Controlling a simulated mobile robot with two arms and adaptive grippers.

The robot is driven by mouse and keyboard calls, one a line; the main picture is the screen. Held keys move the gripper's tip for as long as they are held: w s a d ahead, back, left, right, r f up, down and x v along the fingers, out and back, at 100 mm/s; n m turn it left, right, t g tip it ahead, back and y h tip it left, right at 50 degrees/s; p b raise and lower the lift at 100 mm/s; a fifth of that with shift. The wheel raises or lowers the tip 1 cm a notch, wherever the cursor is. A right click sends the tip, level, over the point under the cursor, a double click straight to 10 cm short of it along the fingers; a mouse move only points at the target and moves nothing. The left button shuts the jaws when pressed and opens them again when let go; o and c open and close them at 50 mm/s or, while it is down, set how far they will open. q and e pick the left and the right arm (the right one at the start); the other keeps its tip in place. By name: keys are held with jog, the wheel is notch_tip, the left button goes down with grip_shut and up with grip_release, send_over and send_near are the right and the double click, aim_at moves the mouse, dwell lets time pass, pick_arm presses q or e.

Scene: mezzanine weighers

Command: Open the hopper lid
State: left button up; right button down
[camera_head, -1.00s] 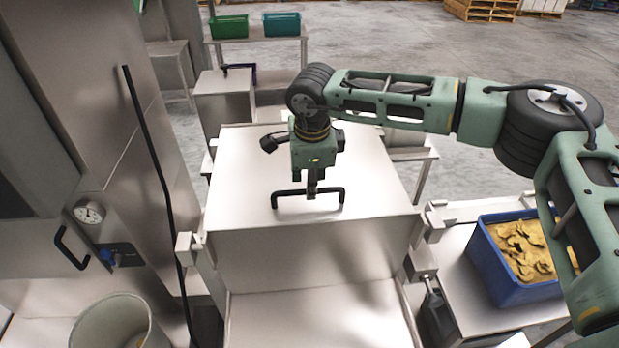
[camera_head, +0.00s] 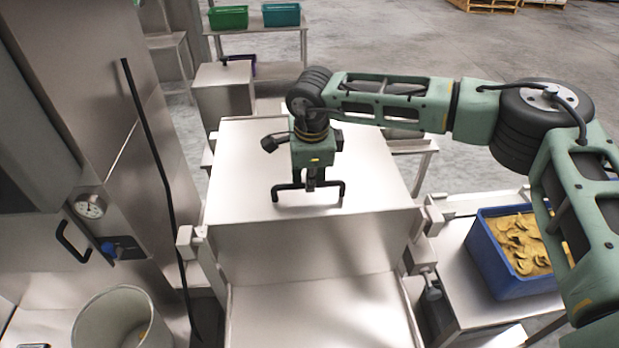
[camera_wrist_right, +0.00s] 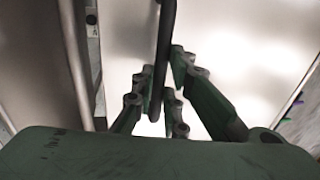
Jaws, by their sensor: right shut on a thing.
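The hopper lid (camera_head: 250,180) is a flat pale metal panel in the middle of the head view, lying over the hopper box. A black bar handle (camera_head: 335,187) stands on it near its front edge. My right gripper (camera_head: 311,187) points down from above and is shut on the middle of the handle bar. In the right wrist view the fingers (camera_wrist_right: 160,95) close around the dark handle bar (camera_wrist_right: 166,35). The lid looks closed, with no gap that I can make out. My left gripper is in neither view.
A blue crate of yellowish pieces (camera_head: 490,262) stands on a side table at the right. A steel cabinet with a gauge (camera_head: 90,206) and a black vertical rod (camera_head: 150,150) is close on the left. A round bin (camera_head: 95,322) is at the lower left.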

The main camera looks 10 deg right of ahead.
jog(key=shift+r, duration=0.1)
jog(key=w+r+p, duration=0.2)
jog(key=w+r, duration=0.2)
jog(key=r, duration=0.6)
jog(key=w+r+p, duration=0.3)
jog(key=w+r, duration=0.2)
jog(key=r, duration=0.5)
jog(key=shift+w, duration=0.3)
jog(key=shift+d, duration=0.1)
